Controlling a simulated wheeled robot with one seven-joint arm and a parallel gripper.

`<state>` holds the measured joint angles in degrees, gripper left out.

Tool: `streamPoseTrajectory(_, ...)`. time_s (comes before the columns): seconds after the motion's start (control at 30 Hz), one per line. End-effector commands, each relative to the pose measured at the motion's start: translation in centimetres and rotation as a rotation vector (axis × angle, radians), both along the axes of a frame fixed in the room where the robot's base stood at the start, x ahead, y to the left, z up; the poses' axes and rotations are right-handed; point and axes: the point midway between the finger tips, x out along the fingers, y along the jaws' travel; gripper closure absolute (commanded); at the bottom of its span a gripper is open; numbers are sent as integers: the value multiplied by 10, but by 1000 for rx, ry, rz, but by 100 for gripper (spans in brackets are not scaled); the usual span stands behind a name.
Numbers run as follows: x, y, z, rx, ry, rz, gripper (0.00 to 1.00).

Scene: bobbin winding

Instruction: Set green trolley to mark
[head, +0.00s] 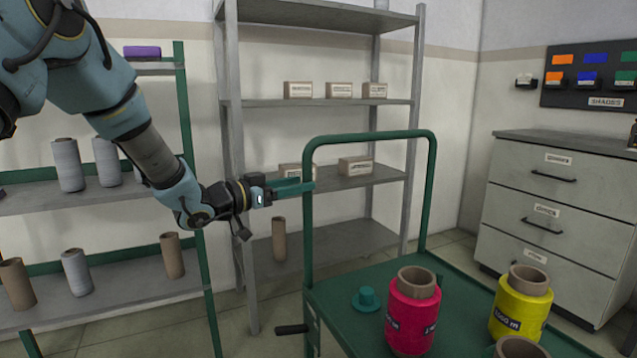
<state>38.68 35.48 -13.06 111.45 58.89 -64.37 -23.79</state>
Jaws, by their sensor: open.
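The green trolley (345,273) stands at the lower centre and right, with its hoop handle (370,137) upright at its back left end. A pink bobbin (411,315) and a yellow bobbin (520,305) stand on its deck, with a small green knobbed piece (366,299) beside them. My gripper (308,187) is open, its teal fingers reaching to the left post of the handle. I cannot tell whether the fingers are around the post or only beside it. No floor mark shows in this view.
A grey shelf (330,103) with small boxes stands behind the trolley. A green-posted rack (183,110) with grey and brown bobbins is at the left. A grey drawer cabinet (560,200) is at the right. Some floor shows between trolley and cabinet. A dark lever (291,329) juts from the trolley's left side.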

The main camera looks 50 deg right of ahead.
Motion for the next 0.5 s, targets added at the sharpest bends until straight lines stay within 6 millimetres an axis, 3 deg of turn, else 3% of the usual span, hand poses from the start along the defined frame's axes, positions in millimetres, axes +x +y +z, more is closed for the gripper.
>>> streamPoseTrajectory(0.2,-8,-39,0,0,0,-2,40)
streamPoseTrajectory(0.5,-11,-62,-1,1,0,3,40)
